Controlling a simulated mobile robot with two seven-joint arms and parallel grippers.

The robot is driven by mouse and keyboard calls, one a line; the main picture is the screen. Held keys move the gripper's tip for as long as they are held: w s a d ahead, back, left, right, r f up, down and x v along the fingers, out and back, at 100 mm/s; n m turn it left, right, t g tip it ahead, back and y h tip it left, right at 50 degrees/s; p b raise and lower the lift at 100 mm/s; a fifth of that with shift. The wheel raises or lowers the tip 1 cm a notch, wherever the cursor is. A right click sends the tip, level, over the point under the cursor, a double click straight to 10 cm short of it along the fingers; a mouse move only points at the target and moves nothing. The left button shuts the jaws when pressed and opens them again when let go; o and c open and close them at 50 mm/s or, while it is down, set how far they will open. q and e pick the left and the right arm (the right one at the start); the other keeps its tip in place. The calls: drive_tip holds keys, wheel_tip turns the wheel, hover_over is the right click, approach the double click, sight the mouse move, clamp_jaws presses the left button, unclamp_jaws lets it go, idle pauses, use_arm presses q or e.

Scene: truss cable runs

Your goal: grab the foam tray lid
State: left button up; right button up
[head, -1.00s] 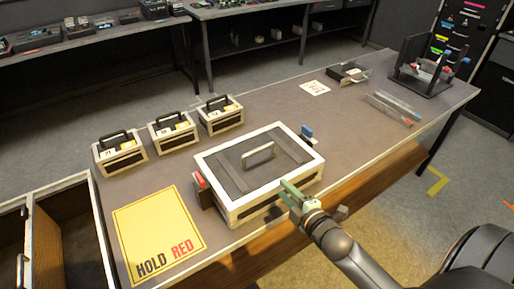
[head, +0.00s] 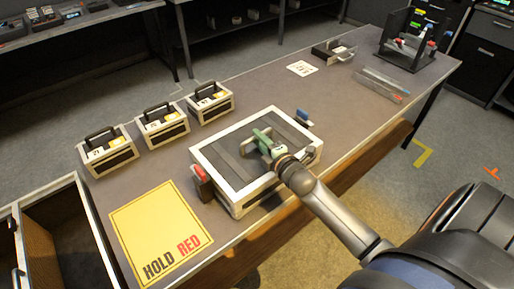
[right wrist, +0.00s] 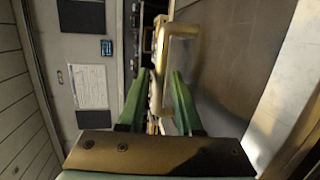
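The foam tray lid (head: 288,127) is a dark panel with a pale rim, lying on the box-shaped tray on the bench in the head view. Its pale upright handle (head: 248,147) is partly hidden by my right gripper (head: 262,140). In the right wrist view, the handle (right wrist: 178,29) shows ahead, with its near part between the green fingers of my right gripper (right wrist: 158,76). The fingers stand apart, with a gap beside the handle, so the gripper is open. My left gripper is not in view.
Several small handled cases (head: 162,126) stand behind the tray. A yellow HOLD RED sheet (head: 150,220) lies at the left. A red clip (head: 202,174) and a blue clip (head: 303,116) stand beside the tray. A black rack (head: 408,52) stands at the far right end.

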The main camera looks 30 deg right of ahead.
sight(251, 133)
drive_tip(key=shift+x, duration=2.6)
drive_tip(key=shift+a, duration=0.1)
drive_tip(key=shift+c, duration=0.3)
clamp_jaws()
drive_tip(key=shift+r, duration=0.15)
